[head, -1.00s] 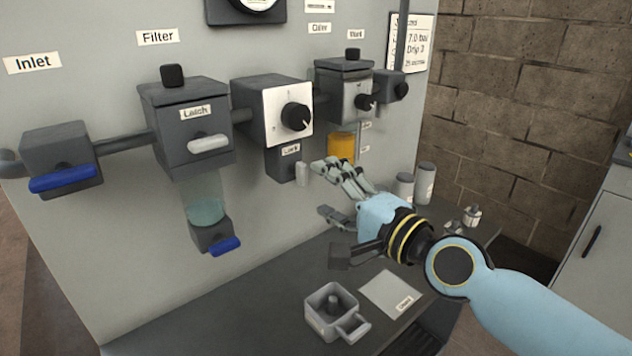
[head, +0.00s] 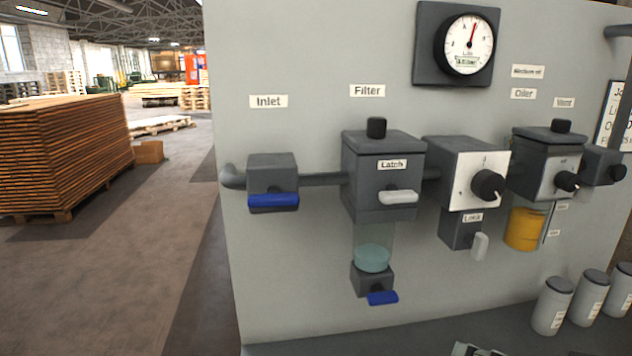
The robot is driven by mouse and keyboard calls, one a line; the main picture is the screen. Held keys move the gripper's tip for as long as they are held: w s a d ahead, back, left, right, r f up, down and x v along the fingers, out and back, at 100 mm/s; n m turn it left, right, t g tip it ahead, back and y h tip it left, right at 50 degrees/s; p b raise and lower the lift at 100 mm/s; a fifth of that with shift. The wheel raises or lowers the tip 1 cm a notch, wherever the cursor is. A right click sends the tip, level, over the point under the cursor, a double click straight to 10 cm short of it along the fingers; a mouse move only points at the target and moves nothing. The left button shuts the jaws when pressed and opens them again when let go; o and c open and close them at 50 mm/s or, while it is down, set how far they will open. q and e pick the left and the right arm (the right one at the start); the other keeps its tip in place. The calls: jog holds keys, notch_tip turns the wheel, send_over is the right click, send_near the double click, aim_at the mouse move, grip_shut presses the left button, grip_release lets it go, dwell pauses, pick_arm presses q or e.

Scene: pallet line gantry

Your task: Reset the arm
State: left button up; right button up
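Only the tips of light grey fingers, seemingly my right gripper (head: 478,350), show at the bottom edge of the head view. They are cut off by the frame, so I cannot tell whether they are open or shut. They are below the wall units and apart from them. The rest of my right arm is out of view. My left gripper and arm are not in view.
A grey panel carries the inlet valve (head: 273,180), filter (head: 382,175), regulator (head: 466,175), oiler (head: 546,165) and gauge (head: 467,44). Several canisters (head: 552,306) stand on the bench at right. Stacked boards (head: 62,150) stand beyond open floor at left.

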jog(key=s+d+f+n+g+h, duration=0.1)
jog(key=s+d+n+g+h, duration=0.2)
jog(key=s, duration=0.4)
jog(key=s+d+f+n+g+h, duration=0.2)
jog(key=s+d+g, duration=0.2)
jog(key=s, duration=0.3)
notch_tip(320, 180, down, 34)
jog(key=s+d+f+g+b, duration=0.1)
jog(key=s+d+b, duration=0.1)
jog(key=b, duration=0.7)
jog(key=s+d+f+g+b, duration=0.1)
jog(key=s+f+b, duration=0.5)
jog(key=s+f, duration=1.2)
notch_tip(320, 180, down, 5)
jog(key=shift+s+r+b, duration=0.2)
jog(key=shift+b, duration=0.1)
